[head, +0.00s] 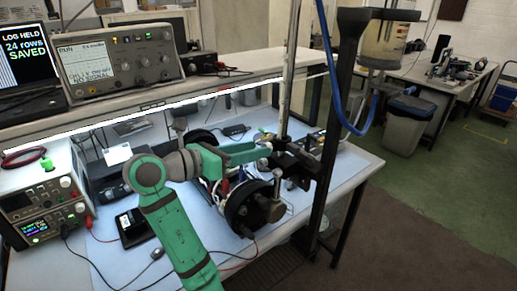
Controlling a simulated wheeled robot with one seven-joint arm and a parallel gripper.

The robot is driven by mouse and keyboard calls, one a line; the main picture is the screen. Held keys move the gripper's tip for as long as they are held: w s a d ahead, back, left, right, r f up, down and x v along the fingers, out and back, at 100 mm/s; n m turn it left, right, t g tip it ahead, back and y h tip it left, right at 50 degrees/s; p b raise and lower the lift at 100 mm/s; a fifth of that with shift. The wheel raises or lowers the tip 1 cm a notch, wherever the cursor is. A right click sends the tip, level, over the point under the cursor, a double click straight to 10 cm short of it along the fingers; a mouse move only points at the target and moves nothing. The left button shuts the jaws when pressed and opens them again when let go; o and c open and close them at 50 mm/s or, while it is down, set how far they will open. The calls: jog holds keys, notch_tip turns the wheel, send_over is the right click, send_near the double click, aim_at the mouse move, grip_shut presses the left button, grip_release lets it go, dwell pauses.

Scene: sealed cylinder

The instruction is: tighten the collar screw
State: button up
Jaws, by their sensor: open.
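My green gripper (264,152) reaches right from my arm, its tip at the left side of a black clamp (293,160) on the metal rod (288,80). The jaws are open, but only part of them shows. I cannot tell whether they touch the clamp. A small knob-like screw (278,174) shows low on the clamp; I cannot tell whether it is the collar screw. A dark round body (243,211) with wires hangs just below. A clear cylinder (388,42) with a dark top stands at the upper right, with a blue tube.
A black upright post (326,150) stands right of the clamp. A white shelf (150,100) carries an oscilloscope (122,60) and a screen (33,55). Power supplies (45,215) stand at left on the blue-matted bench (180,262). Open floor (440,210) lies to the right.

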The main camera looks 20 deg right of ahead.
jog(key=v, duration=0.8)
jog(key=shift+s, duration=0.15)
jog(key=shift+r, duration=0.1)
